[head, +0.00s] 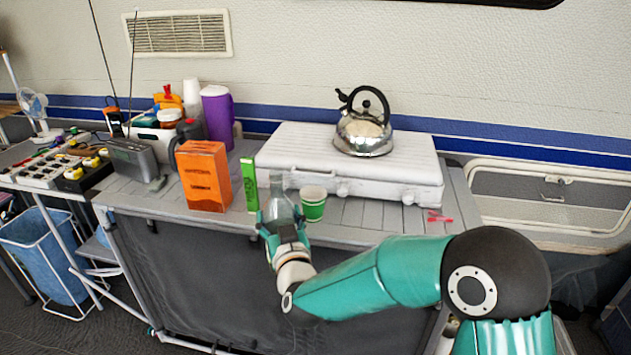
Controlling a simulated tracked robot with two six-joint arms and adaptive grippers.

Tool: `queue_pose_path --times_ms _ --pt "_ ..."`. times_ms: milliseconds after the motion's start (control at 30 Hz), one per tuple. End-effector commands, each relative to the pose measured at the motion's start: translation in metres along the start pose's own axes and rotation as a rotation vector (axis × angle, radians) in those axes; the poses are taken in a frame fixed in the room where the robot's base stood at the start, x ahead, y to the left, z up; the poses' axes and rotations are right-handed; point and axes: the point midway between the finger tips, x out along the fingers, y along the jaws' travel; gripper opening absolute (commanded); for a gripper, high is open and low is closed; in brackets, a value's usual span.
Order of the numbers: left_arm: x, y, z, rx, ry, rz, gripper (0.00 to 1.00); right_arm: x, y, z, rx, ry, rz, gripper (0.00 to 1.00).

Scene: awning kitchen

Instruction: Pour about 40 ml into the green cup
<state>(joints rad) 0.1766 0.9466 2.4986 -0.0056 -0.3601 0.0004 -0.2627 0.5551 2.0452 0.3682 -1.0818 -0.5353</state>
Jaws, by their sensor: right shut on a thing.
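The green cup (313,206) stands upright on the grey slatted table (350,213), in front of the white camping stove. It has a pale rim; what is inside I cannot tell. My right gripper (281,222) is shut on a clear, see-through vessel (283,208), just left of the green cup. The vessel looks close to upright, and its lower part is hidden by the fingers. I cannot tell how much liquid is in it. My left gripper is not in view.
An orange box (205,176) and a slim green box (249,184) stand to the left. A steel kettle (363,133) sits on the white stove (300,150) behind. A purple jug (217,116) stands at the back. A small red item (438,216) lies right.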

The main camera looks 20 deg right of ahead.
Motion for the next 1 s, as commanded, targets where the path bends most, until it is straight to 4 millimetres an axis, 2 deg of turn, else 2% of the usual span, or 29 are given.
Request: queue_pose_path --times_ms 33,200,333,500,633,733,1000 --pt "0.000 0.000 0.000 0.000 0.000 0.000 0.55 -0.004 -0.016 0.017 -0.003 -0.004 -0.014 0.22" --pt "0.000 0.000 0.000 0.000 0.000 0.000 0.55 -0.022 -0.054 0.064 -0.004 -0.005 -0.022 0.22" --pt "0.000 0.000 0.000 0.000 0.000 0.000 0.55 -0.040 -0.073 0.094 -0.004 -0.003 -0.007 0.22" --pt "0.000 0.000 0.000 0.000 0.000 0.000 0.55 -0.067 -0.083 0.123 -0.004 -0.001 0.049 0.22" --pt "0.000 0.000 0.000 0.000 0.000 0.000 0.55 -0.084 -0.079 0.129 -0.001 0.004 0.117 0.22" --pt "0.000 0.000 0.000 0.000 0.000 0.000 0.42 -0.091 -0.072 0.125 0.001 0.006 0.164 0.22" --pt "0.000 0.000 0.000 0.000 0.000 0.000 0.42 -0.099 -0.055 0.111 0.001 0.004 0.238 0.22"
